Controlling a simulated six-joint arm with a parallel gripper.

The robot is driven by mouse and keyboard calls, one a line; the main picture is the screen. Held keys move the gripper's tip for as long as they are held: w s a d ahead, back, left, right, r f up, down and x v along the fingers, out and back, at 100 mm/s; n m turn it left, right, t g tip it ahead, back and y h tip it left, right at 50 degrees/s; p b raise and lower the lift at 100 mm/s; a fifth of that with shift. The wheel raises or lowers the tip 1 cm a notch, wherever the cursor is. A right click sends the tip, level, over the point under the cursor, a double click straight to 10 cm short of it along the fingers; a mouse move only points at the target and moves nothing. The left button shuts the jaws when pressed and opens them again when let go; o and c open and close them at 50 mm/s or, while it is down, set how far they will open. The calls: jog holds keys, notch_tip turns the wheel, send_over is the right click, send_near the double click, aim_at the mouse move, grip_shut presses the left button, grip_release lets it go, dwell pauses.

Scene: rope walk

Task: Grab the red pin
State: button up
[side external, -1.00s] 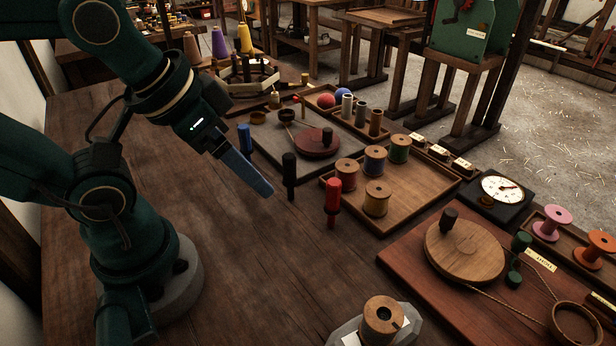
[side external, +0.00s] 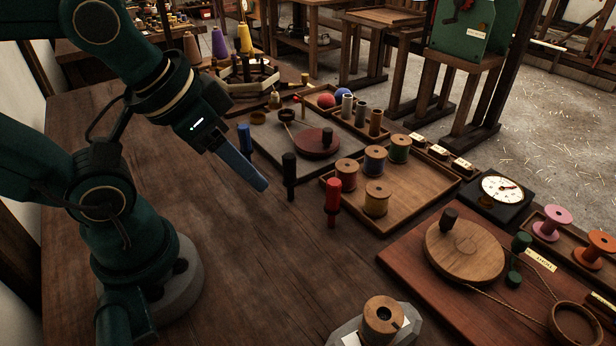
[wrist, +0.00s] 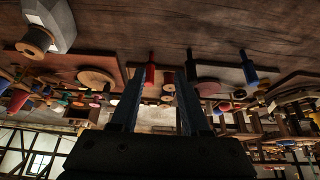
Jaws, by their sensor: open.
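The red pin (side external: 333,203) stands upright on the wooden bench, just left of a wooden tray of spools. My gripper (side external: 260,183) is to the left of it, tilted downward, open and apart from it. In the wrist view the red pin (wrist: 151,72) shows beyond and between the two open fingers of my gripper (wrist: 156,85). Nothing is between the fingers.
The wooden tray (side external: 432,192) holds several thread spools. A round wooden disc (side external: 466,262) lies on a reddish board at the right. A spool on a pale base (side external: 383,316) stands at the front.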

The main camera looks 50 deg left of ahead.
notch_tip(320, 180, up, 5)
jog(key=m+t+y, duration=0.5)
jog(key=m+t, duration=0.1)
jog(key=m, duration=2.5)
send_over(330, 196)
jog(key=s, duration=0.3)
jog(key=shift+m, duration=0.3)
jog(key=f, duration=0.8)
jog(key=d+f, duration=0.1)
jog(key=f, duration=0.3)
jog(key=shift+w+f, duration=0.25)
jog(key=shift+f, duration=0.05)
jog(key=shift+w+f, duration=0.1)
jog(key=shift+f, duration=0.6)
jog(key=shift+x, duration=3.65)
